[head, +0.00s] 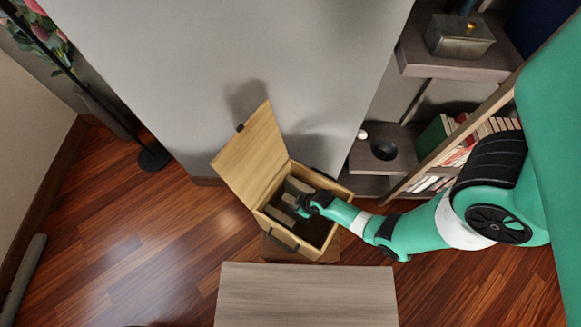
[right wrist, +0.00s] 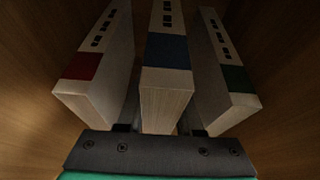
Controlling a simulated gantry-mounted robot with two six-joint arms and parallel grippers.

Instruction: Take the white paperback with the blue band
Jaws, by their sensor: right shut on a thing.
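The white paperback with the blue band (right wrist: 164,80) stands between two like it in the right wrist view. One has a red band (right wrist: 100,62), on its left; the other has a green band (right wrist: 230,75), on its right. My right gripper (right wrist: 160,127) has one finger on each side of the blue-banded book and is shut on it. In the head view my right gripper (head: 305,204) reaches down into an open wooden box (head: 273,192). Grey-looking books (head: 297,186) show inside it, but their bands cannot be made out there. My left gripper is not in view.
The box's lid (head: 248,150) stands open at its left. A pale wooden top (head: 306,295) lies in front of the box. A bookshelf with books (head: 430,180) stands on the right, with a dark bowl (head: 384,149) nearby.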

